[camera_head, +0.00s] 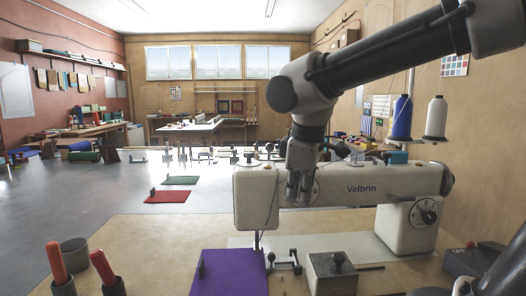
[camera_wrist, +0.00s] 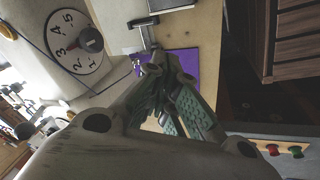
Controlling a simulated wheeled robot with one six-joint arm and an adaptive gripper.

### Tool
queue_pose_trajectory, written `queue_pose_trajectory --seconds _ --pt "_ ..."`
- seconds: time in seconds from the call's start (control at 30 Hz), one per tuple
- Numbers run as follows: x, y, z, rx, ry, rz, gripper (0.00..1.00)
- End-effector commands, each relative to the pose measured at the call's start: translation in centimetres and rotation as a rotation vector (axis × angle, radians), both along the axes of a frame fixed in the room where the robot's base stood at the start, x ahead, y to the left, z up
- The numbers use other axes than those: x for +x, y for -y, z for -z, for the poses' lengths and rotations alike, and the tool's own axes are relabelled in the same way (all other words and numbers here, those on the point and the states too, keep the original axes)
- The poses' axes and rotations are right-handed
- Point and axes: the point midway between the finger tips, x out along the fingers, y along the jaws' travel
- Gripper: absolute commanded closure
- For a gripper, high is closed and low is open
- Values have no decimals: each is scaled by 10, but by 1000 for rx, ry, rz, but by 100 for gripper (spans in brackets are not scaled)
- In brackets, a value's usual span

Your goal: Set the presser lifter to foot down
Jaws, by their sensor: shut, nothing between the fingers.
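The white sewing machine (camera_head: 345,180), lettered Velbrin, stands on the wooden table. In the wrist view, my gripper (camera_wrist: 163,72) is shut and empty, with green-padded fingers, and the numbered dial (camera_wrist: 75,42) is at upper left. The needle area (camera_head: 257,240) is under the left end of the head. I cannot make out the presser lifter or its position in either view.
A purple cloth (camera_head: 228,273) lies on the table (camera_head: 160,240) at the front. Cups with red-handled tools (camera_head: 62,280) stand at left, and a dark-knobbed block (camera_head: 332,272) at front centre. A blue thread spool (camera_head: 402,117) and a white one (camera_head: 436,117) rise behind the machine.

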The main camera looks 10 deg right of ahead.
Motion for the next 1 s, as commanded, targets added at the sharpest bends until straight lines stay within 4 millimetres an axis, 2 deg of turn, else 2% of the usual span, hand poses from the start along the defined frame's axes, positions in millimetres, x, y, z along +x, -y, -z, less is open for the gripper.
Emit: queue_pose_trajectory --seconds 0.03,0.1,0.2,0.23,0.33,0.43,0.63,1.0 --pt "17 -29 -13 -80 15 -185 100" --pt "40 -64 -37 -220 49 -472 100" --pt "65 -93 -70 -407 86 -794 100" --pt "72 -96 -80 -458 93 -868 100" --pt "89 -93 -110 -609 103 -1065 100" --pt "94 -88 -127 -718 90 -1213 100" --pt "94 -82 -129 -802 41 -1374 100" --pt "94 -82 -128 -807 37 -1391 100"
